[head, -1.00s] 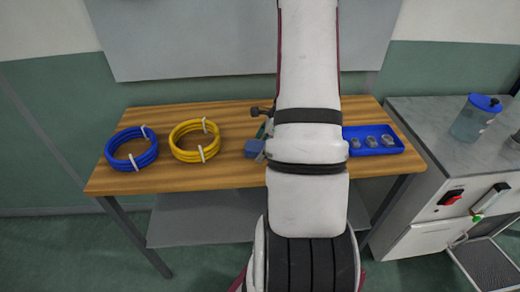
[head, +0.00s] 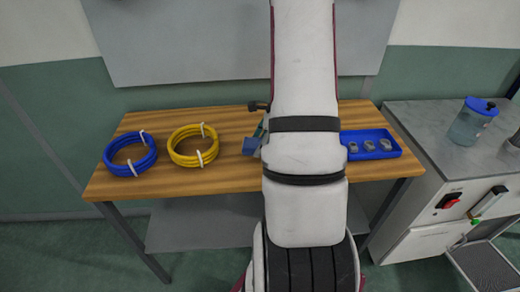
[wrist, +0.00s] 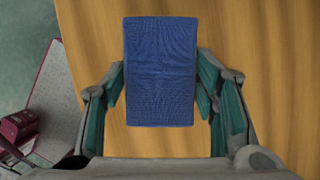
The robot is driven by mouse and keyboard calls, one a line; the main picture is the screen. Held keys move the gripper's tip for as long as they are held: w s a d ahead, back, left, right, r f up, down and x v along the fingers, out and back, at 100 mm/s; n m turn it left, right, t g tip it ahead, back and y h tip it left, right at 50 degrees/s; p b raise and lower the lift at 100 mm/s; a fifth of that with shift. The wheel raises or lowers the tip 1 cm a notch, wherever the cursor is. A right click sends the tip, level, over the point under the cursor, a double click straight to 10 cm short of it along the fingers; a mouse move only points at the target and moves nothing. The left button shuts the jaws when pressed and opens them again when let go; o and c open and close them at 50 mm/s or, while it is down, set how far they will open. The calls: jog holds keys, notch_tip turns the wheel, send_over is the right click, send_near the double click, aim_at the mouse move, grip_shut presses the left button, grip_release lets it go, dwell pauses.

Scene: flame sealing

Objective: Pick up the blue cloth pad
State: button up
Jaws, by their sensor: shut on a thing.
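The blue cloth pad (wrist: 161,70) is a flat, rectangular block of blue fabric in the middle of the wrist view. My gripper (wrist: 161,88) has a green-lined finger on each side of it and is shut on the pad. The wooden table top lies beneath it; whether the pad touches the table I cannot tell. In the head view a small part of the pad (head: 250,147) shows at the left edge of my arm, which hides the rest of it and most of the gripper.
A blue cable coil (head: 130,155) and a yellow cable coil (head: 193,147) lie on the table (head: 225,178) to the left. A blue tray (head: 393,152) with grey fittings is right of my arm. A grey cabinet (head: 420,185) with a blue-lidded jar (head: 472,122) stands at the right.

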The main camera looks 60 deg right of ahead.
jog(key=s+a+r, duration=0.1)
jog(key=s+a, duration=0.1)
jog(key=s, duration=0.5)
jog(key=s+a+r+b, duration=0.1)
jog(key=s+a, duration=0.2)
jog(key=s, duration=0.5)
jog(key=shift+a, duration=0.2)
jog(key=shift+o, duration=0.8)
jog(key=shift+w, duration=0.1)
jog(key=shift+c, duration=0.5)
